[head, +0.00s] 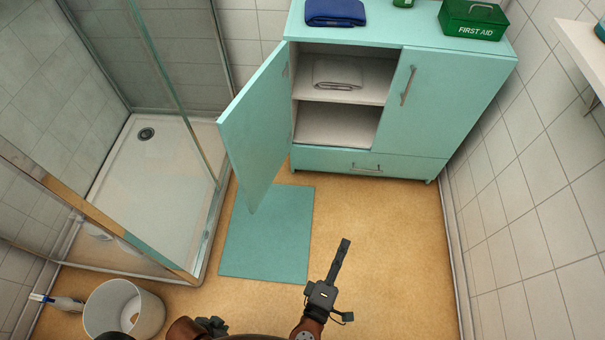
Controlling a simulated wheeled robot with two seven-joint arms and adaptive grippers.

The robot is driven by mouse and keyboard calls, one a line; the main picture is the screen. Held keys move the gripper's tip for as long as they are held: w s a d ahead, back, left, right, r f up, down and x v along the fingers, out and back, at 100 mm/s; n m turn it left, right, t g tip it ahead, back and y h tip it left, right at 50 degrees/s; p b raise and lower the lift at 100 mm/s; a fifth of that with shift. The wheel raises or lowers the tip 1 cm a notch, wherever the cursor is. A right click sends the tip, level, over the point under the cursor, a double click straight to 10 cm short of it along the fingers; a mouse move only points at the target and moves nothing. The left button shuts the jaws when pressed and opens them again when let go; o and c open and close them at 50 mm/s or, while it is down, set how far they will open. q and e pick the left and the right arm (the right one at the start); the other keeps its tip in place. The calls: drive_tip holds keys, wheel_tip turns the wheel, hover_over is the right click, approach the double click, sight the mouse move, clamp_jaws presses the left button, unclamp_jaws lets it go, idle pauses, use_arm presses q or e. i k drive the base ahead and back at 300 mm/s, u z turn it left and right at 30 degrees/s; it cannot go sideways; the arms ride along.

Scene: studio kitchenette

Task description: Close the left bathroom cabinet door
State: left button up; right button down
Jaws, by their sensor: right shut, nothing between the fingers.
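The turquoise bathroom cabinet (310,157) stands against the far wall. Its left door (256,125) is swung wide open, hinged at the cabinet's left side and jutting out toward me and the shower. The right door (409,100), with a vertical metal handle, is closed. My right gripper (343,247) is shut and empty, pointing up the picture over the floor in front of the cabinet, apart from the door. My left gripper (212,326) shows only as a dark part at the bottom edge, well short of the door; its fingers cannot be made out.
A folded grey towel (337,73) lies on the cabinet's upper shelf. A blue towel (335,12) and a green first aid box (472,20) sit on top. A glass shower (150,190) is left of the open door. A turquoise mat (268,240) and white bin (140,310) are on the floor.

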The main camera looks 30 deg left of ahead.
sight(255, 130)
drive_tip(key=z, duration=1.7)
drive_tip(key=k, duration=0.7)
drive_tip(key=u, duration=2.45)
drive_tip(key=i, duration=0.5)
drive_tip(key=z, duration=0.05)
